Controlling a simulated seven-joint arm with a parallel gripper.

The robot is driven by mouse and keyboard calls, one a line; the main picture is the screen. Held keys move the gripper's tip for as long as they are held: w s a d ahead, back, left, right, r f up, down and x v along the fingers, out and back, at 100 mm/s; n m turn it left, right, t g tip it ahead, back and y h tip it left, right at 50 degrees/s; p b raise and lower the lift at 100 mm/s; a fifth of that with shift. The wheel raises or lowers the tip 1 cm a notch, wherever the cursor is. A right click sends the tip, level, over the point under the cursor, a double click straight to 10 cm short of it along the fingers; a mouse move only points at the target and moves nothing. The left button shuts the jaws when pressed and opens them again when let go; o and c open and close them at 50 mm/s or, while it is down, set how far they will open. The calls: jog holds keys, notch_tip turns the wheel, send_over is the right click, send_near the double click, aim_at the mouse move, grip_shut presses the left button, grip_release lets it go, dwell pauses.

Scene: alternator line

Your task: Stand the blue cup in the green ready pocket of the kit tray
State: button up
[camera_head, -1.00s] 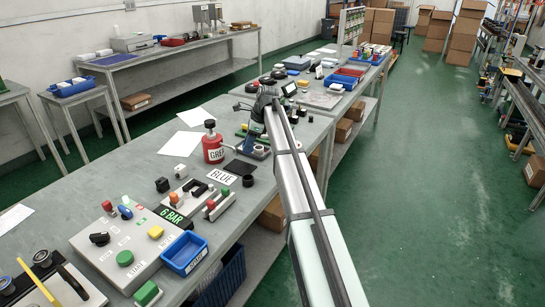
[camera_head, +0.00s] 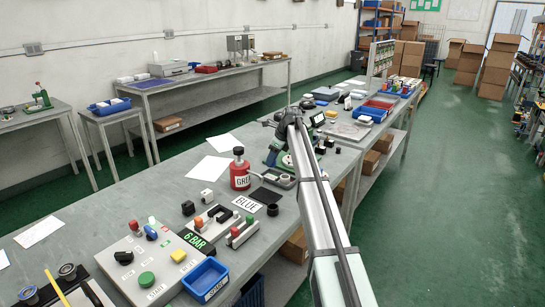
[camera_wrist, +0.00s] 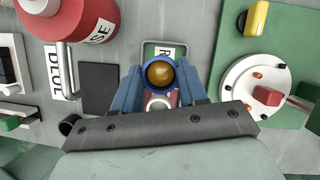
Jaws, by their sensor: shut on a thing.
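My gripper (camera_wrist: 160,77) is shut on the blue cup (camera_wrist: 147,73), which shows from above as a blue ring with a yellow-brown inside. In the wrist view the cup is over the kit tray, overlapping the near part of the green-rimmed ready pocket (camera_wrist: 147,46). A label, partly covered by the cup, lies in that pocket. A red area with a pale round part (camera_wrist: 157,102) shows between the fingers. I cannot tell how high the cup is above the tray. In the head view the cup cannot be made out near my arm's end.
A red grease can (camera_head: 240,178) stands left of the tray, with a black pad (camera_head: 266,195) and a BLUE card (camera_head: 247,204) nearby. A green board with a white disc (camera_wrist: 242,88) is close on the right in the wrist view.

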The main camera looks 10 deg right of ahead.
aim_at(275, 164)
jog(key=shift+f, duration=2.65)
jog(key=shift+f, duration=0.3)
